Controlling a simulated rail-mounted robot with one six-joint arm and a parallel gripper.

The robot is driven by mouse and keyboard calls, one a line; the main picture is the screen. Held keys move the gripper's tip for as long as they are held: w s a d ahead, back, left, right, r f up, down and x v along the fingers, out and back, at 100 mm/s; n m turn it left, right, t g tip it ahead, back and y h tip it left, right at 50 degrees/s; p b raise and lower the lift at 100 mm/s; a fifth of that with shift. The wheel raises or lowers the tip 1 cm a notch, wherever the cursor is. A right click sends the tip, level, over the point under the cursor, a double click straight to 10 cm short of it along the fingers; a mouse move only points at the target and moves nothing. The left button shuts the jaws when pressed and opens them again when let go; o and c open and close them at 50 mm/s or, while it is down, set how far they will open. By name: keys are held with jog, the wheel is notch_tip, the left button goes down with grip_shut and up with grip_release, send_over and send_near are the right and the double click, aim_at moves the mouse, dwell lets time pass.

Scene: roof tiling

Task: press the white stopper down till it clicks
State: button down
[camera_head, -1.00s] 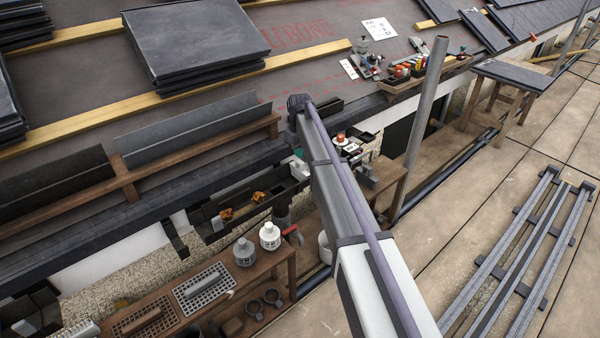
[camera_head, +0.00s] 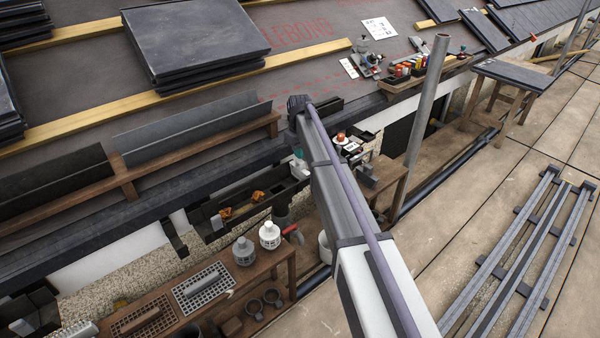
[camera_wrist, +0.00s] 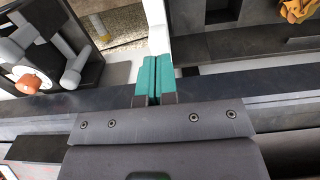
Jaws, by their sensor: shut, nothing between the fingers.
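A white stopper-like piece (camera_wrist: 156,28) shows in the wrist view at the left end of the dark gutter (camera_wrist: 245,45). In the head view a pale block (camera_head: 299,169) stands at that gutter end, partly behind my arm. My gripper (camera_wrist: 153,82) has teal fingertips shut together with nothing between them. In the wrist view the tips lie just below the white piece's near end; I cannot tell whether they touch it. In the head view the gripper (camera_head: 298,153) is mostly hidden by my arm.
Orange leaves (camera_wrist: 297,10) lie in the gutter. A dark tray (camera_wrist: 88,72) with white fittings is to the left in the wrist view. A bench (camera_head: 278,262) carries grey and white caps. A grey upright pole (camera_head: 420,120) stands right of my arm.

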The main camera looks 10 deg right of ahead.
jog(key=shift+f+b, duration=0.75)
jog(key=shift+f, duration=0.05)
jog(key=shift+r, duration=0.1)
dwell(0.6)
notch_tip(320, 180, up, 9)
jog(key=p, duration=0.9)
